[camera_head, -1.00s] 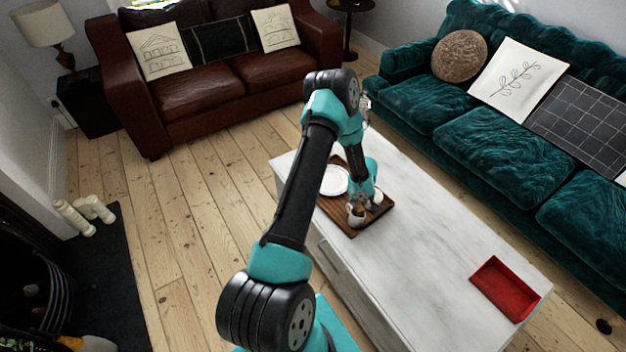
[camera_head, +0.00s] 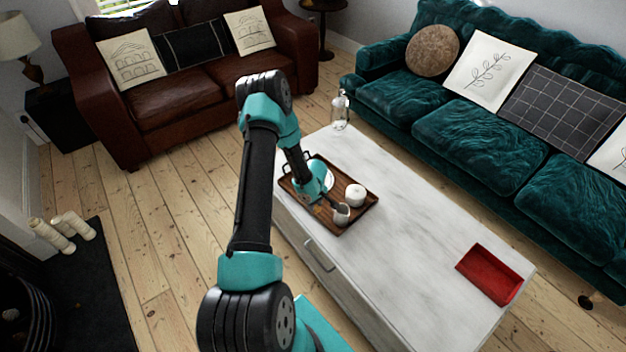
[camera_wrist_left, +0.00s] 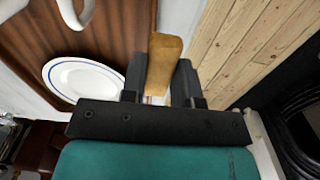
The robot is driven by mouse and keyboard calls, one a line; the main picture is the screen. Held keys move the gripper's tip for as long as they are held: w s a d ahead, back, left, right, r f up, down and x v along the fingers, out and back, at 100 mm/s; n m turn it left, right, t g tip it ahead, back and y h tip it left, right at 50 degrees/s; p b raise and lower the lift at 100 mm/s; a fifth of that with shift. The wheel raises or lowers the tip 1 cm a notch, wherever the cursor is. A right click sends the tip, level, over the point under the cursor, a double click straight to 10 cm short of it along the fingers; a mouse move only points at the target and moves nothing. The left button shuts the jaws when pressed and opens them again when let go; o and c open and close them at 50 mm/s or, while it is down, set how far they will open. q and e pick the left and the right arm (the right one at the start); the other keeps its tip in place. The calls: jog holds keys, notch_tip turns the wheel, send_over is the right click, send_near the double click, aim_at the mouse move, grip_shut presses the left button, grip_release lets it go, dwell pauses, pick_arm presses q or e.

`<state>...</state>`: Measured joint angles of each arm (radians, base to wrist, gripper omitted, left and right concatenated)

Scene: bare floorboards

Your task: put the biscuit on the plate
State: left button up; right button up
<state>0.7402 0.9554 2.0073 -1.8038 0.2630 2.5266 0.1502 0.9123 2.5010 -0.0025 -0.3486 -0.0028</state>
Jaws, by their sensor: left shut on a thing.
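My left gripper (camera_wrist_left: 160,82) is shut on the biscuit (camera_wrist_left: 164,62), a tan slab that sticks up between the fingers in the left wrist view. The white plate (camera_wrist_left: 87,79) with a thin blue ring lies on the brown wooden tray (camera_wrist_left: 118,32), to the left of the biscuit there. In the head view my left gripper (camera_head: 315,203) is low over the left side of the tray (camera_head: 368,205). The plate (camera_head: 329,180) is partly hidden behind it, and the biscuit is hard to make out. My right gripper is not in view.
A white cup (camera_head: 341,215) and a round white pot (camera_head: 355,195) stand on the tray, right of my gripper. A glass bottle (camera_head: 340,112) stands at the table's far end. A red tray (camera_head: 489,274) lies on the near right. The white tabletop (camera_head: 410,225) between is clear.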

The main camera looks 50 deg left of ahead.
pick_arm(q)
jog(key=shift+w+a+f, duration=0.25)
jog(key=shift+w+a, duration=1.45)
jog(key=shift+a, duration=0.25)
jog(key=shift+w+a+f, duration=0.25)
jog(key=shift+w+a, duration=1.4)
jog(key=shift+a, duration=0.3)
jog(key=shift+w+a+f, duration=0.25)
jog(key=shift+w+a, duration=1.45)
jog(key=shift+a, duration=0.25)
jog(key=shift+w+a, duration=0.15)
jog(key=shift+f, duration=1.75)
jog(key=shift+f, duration=0.6)
jog(key=o, duration=0.9)
jog(key=shift+r, duration=0.15)
